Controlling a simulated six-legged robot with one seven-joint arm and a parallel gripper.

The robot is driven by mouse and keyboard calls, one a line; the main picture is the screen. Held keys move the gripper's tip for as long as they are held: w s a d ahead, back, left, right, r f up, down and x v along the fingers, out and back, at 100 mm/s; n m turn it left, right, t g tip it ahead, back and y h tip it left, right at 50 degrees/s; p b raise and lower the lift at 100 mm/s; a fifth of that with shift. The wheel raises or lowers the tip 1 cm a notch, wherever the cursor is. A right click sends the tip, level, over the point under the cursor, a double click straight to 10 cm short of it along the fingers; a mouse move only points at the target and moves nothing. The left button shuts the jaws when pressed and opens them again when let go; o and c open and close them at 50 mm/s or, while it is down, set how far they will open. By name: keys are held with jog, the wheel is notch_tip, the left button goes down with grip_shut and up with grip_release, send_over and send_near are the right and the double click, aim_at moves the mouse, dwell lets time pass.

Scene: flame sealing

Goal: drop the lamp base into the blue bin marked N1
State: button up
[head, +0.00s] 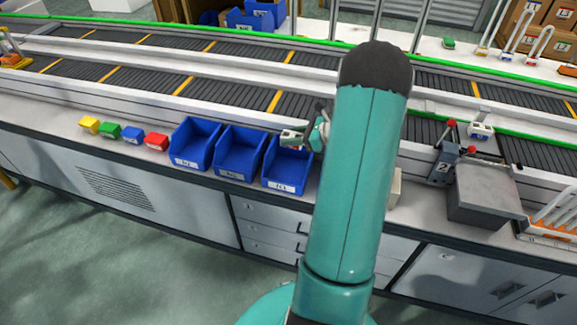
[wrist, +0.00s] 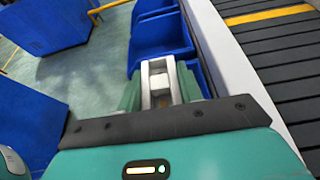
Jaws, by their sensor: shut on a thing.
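My gripper (wrist: 160,92) is shut on a small pale, metallic-looking piece, the lamp base (wrist: 158,72), between its green fingers in the wrist view. In the head view my gripper (head: 303,138) is over the back part of the rightmost of three blue bins (head: 288,182). The middle blue bin (head: 231,174) and the left blue bin (head: 187,158) stand beside it in a row. Each has a white label on its front; the marks are too small to read surely. A blue bin (wrist: 161,38) lies ahead of the fingers in the wrist view. My arm hides part of the head view.
A yellow block (head: 89,125), green block (head: 110,130), blue block (head: 132,135) and red block (head: 156,141) lie left of the bins. A conveyor (head: 225,90) runs behind them. A grey metal box (head: 485,190) stands at the right.

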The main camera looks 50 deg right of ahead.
jog(key=shift+s+f, duration=0.15)
jog(key=shift+f, duration=1.7)
jog(key=o, duration=1.1)
jog(key=v, duration=1.4)
jog(key=shift+f, duration=0.1)
